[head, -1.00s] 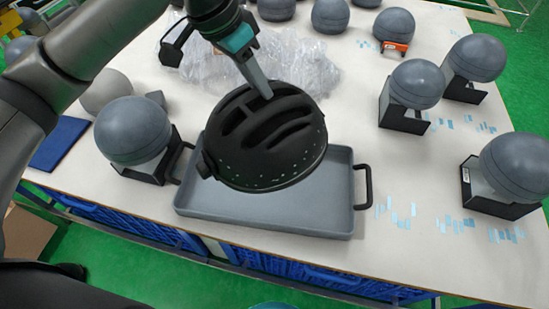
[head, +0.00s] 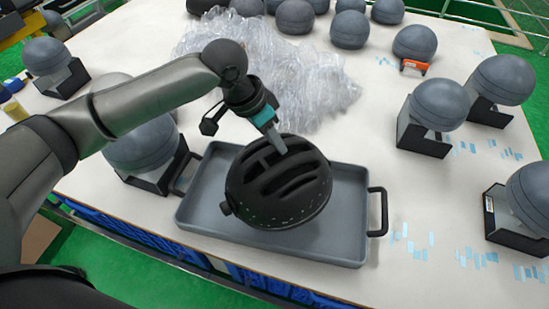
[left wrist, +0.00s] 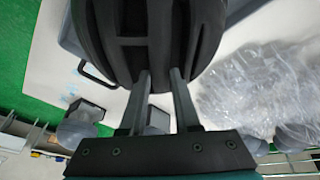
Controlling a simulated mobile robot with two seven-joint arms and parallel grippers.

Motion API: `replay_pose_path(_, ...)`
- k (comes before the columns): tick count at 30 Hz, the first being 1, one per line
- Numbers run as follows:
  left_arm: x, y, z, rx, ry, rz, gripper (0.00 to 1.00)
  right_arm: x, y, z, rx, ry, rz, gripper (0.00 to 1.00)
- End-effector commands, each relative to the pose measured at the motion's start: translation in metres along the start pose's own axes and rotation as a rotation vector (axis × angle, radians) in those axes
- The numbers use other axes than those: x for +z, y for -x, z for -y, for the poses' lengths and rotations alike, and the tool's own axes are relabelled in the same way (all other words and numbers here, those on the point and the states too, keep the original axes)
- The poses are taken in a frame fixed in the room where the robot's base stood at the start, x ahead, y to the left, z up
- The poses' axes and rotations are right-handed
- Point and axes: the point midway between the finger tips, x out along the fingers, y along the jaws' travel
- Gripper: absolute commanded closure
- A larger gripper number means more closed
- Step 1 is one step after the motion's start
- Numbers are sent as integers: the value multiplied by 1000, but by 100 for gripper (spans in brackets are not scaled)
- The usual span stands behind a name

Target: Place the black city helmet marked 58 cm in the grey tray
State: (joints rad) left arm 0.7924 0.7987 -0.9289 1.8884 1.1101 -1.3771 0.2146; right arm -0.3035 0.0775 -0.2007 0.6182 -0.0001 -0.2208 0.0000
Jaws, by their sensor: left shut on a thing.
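The black vented helmet (head: 282,190) is in the grey tray (head: 345,205) in the head view, dome up and slightly tilted. Whether it rests fully on the tray floor I cannot tell. Any size mark on it is not readable. My left gripper (head: 281,148) is shut on the helmet at its top, by a rib between the vents. In the left wrist view the two fingers (left wrist: 160,80) reach into the vents of the helmet (left wrist: 140,30), with a rib between them. My right gripper is not in view.
Grey headforms on black stands are left (head: 140,150) and right (head: 437,105) of the tray. Crumpled clear plastic (head: 300,80) lies behind it. More grey balls stand at the back, one by an orange piece (head: 414,67). Blue strips (head: 405,240) lie right of the tray.

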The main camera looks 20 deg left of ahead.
Motion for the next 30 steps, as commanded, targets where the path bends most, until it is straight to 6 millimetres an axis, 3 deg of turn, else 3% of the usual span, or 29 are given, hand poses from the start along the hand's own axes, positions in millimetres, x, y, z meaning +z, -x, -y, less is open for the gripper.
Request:
replay_pose_path(10,18,-48,5,1,1,-1,100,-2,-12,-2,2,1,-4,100)
replay_pose_path(19,19,-53,6,0,-1,-4,100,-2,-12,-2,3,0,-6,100)
replay_pose_path(20,20,-54,6,0,0,-1,67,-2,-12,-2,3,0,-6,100)
replay_pose_path(27,20,-53,6,0,0,-1,40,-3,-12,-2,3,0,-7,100)
replay_pose_path(30,20,-53,6,0,0,-1,40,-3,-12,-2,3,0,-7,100)
